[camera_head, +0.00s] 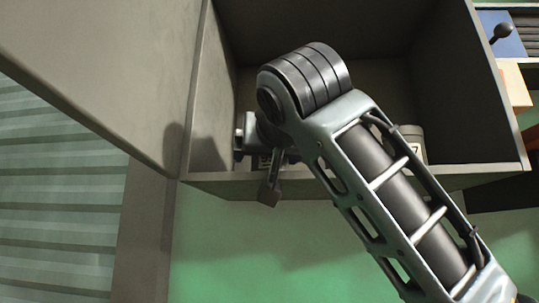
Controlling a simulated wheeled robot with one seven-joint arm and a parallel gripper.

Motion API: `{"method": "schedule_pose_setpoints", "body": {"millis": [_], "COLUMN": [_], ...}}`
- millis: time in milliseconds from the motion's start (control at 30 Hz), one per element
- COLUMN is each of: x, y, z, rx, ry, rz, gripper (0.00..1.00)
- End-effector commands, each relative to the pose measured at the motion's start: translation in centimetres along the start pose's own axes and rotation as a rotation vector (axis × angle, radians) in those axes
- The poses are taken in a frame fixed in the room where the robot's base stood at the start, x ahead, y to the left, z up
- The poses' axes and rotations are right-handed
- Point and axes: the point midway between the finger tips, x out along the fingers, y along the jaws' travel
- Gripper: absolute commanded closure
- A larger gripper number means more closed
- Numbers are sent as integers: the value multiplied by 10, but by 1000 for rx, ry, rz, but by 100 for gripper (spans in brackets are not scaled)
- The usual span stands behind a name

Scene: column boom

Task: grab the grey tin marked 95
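My gripper (268,180) is inside the front of an open grey cabinet, near its left wall and front edge. A dark finger hangs down over the front lip. My arm hides most of the gripper, so I cannot tell whether it is open or shut. A small dark marked patch (264,160) shows right beside the gripper; I cannot read it or tell what it belongs to. A pale grey tin (411,133) stands to the right, mostly behind my arm, with a label ending in 7. No marking 95 can be read.
The cabinet (455,178) has a raised front lip and side walls close around my arm. Its door (105,70) stands open at the left. A blue panel with a dark knob (502,32) and a pale block (515,85) are at the right.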

Motion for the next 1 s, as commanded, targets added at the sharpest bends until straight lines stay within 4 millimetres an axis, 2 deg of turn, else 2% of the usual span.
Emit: {"method": "schedule_pose_setpoints", "body": {"millis": [167, 867, 1000], "x": [0, 0, 0], "y": [0, 0, 0], "z": [0, 0, 0], "rx": [0, 0, 0], "ry": [0, 0, 1], "rz": [0, 0, 0], "gripper": [8, 74, 76]}}
